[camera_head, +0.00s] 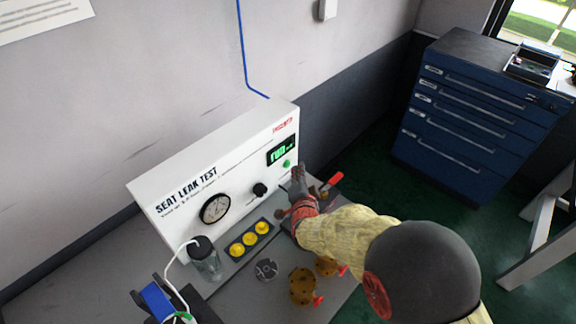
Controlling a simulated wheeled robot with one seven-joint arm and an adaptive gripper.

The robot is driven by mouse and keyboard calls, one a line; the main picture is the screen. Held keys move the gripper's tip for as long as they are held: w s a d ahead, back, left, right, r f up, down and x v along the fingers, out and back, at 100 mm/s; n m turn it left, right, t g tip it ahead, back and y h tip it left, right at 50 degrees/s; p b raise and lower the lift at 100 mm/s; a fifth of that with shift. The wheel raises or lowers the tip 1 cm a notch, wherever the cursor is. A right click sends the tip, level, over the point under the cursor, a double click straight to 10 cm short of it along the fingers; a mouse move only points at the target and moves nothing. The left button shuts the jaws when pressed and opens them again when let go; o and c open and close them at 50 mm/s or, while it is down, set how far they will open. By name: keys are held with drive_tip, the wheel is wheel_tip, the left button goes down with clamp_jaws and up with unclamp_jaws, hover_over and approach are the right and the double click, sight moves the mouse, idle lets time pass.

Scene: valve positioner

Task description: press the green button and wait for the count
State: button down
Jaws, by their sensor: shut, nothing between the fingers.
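A white test box (170,215) labelled "SEAT LEAK TEST" stands at the back of a grey bench against the wall. The green button (287,163) is on the right end of its front panel, lit green. A small display (282,151) above the button glows with green characters that look like "run". My gripper (297,172) is shut and empty, just right of and below the button. I cannot tell whether it touches the panel. My arm covers part of the bench at the right.
The panel also has a gauge (215,208) and a black knob (260,190). In front are a tray with yellow discs (249,239), a clear jar (205,262), brass-coloured flanged parts (302,285) and a red-handled valve (331,182). A blue drawer cabinet (470,115) stands behind right.

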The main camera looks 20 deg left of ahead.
drive_tip(key=shift+s+d, duration=0.3)
drive_tip(key=shift+d, duration=0.4)
drive_tip(key=shift+s+d, duration=0.3)
drive_tip(key=shift+d, duration=0.45)
drive_tip(key=shift+s+d, duration=0.3)
drive_tip(key=shift+d, duration=0.4)
drive_tip(key=shift+r, duration=0.1)
drive_tip(key=s+d+r+n+g+h, duration=0.1)
drive_tip(key=s+d+r+n+g, duration=0.15)
drive_tip(key=d+r, duration=0.6)
drive_tip(key=s+d+r+n+g+h, duration=0.2)
drive_tip(key=s+d+r, duration=0.1)
drive_tip(key=d+r, duration=0.55)
drive_tip(key=s+d+n+g+h, duration=0.1)
drive_tip(key=s+d+g, duration=0.1)
drive_tip(key=s+d, duration=0.6)
drive_tip(key=s+d+r+n+g+h, duration=0.1)
drive_tip(key=s+d+g+h, duration=0.1)
drive_tip(key=s+d, duration=0.7)
drive_tip(key=s, duration=0.7)
drive_tip(key=shift+d+r, duration=0.2)
drive_tip(key=shift+d, duration=0.1)
drive_tip(key=shift+w+n, duration=0.1)
drive_tip(key=shift+n, duration=0.15)
